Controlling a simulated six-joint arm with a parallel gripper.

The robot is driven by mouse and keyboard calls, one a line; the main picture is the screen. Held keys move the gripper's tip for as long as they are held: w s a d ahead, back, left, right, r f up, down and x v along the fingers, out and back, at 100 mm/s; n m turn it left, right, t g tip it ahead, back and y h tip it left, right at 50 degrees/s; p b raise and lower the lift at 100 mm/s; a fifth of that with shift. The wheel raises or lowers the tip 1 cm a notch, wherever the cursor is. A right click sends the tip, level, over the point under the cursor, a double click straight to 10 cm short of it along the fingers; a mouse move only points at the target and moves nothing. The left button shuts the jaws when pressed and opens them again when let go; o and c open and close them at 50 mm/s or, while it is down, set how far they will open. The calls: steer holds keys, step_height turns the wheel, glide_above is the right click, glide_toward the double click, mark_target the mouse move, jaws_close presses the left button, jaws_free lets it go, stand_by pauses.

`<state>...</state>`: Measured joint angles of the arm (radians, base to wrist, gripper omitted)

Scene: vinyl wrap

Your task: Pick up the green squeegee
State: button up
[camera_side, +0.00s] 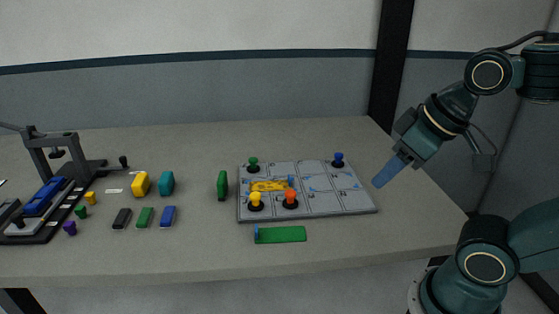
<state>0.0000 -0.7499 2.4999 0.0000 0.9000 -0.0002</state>
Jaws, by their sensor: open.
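A flat green piece (281,234) with a blue left end lies on the table in front of the grey panel board. A green upright block (222,185) stands left of the board. A small green block (144,217) lies between a black block (122,218) and a blue block (168,216). I cannot tell for sure which green piece is the squeegee. My gripper (385,175) is at the right, above the table and apart from all of these, pointing down and left. It is open, with a blue tip; the gap between its fingers is not clearly visible.
The grey panel board (325,204) carries black-based knobs in green, blue, yellow and orange, and a yellow piece. Yellow (140,184) and teal (166,183) blocks stand farther left. A dark press-like device (55,185) is at the far left. The table's back is clear.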

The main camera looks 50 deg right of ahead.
steer(key=shift+r, duration=0.1)
steer(key=w+r+n+g, duration=0.1)
steer(key=w+r+n, duration=0.5)
steer(key=w, duration=0.5)
steer(key=n+g, duration=0.5)
steer(key=n, duration=1.5)
glide_above(221, 178)
step_height(221, 178, down, 13)
steer(key=shift+f, duration=4.4)
steer(key=shift+f, duration=0.1)
steer(key=shift+w+f, duration=0.1)
steer(key=shift+f, duration=2.4)
steer(key=shift+c, duration=0.3)
